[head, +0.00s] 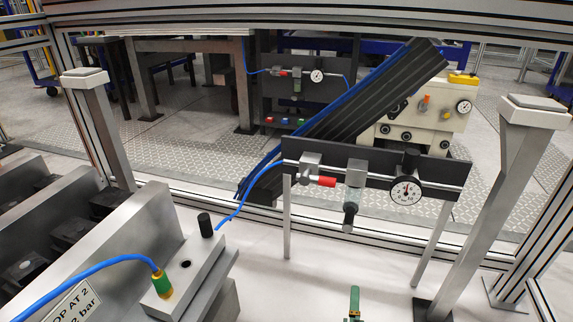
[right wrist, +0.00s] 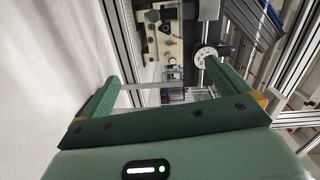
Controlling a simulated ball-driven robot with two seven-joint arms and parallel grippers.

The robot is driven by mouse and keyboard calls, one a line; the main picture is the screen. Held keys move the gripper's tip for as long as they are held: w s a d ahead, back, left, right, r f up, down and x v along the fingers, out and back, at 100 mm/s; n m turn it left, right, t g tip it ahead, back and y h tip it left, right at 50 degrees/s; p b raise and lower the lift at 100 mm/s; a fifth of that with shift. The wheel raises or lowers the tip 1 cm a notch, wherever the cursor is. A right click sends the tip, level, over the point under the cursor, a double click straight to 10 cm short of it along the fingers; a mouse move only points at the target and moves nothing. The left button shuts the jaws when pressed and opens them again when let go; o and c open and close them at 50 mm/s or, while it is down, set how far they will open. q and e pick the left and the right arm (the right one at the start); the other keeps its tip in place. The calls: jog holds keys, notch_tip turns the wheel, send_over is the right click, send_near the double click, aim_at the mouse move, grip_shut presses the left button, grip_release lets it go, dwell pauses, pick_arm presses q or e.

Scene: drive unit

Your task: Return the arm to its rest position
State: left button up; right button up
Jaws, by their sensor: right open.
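My right gripper (right wrist: 162,72) shows in the right wrist view with its two green fingers spread wide apart and nothing between them. Beyond the fingers, the gauge panel appears sideways and out of reach. In the head view, a small green part of my right gripper (head: 354,300) shows at the bottom edge, over the white table and below the gauge panel. The rest of that arm is out of the head view. My left gripper is in neither view.
The black gauge panel (head: 440,170) carries a dial gauge (head: 406,193) and a red-handled valve (head: 321,181) and stands on thin legs. A grey block (head: 190,270) with blue hoses is at left. Metal posts (head: 500,190) stand at right. White table (head: 300,290) is clear between.

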jog(key=s+r+n+g+y+p, duration=0.35)
jog(key=s+r+n+p, duration=0.45)
jog(key=s+p, duration=0.6)
pick_arm(q)
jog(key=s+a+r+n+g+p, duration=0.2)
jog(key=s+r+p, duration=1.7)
jog(key=p, duration=1.2)
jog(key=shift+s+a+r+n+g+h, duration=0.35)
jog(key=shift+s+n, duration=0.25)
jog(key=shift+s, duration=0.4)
pick_arm(e)
jog(key=s+d+r+n+g, duration=0.2)
jog(key=s+r+n+g, duration=0.1)
jog(key=s, duration=1.4)
jog(key=s+d+r+n+g, duration=0.3)
jog(key=s+n, duration=0.4)
jog(key=s, duration=0.9)
jog(key=s+d+r+n+g, duration=0.3)
jog(key=s+r+n+g, duration=0.1)
jog(key=s, duration=1.3)
jog(key=shift+s+r+n+g+y, duration=0.15)
jog(key=shift+s+n+g+y, duration=0.35)
jog(key=shift+g, duration=0.65)
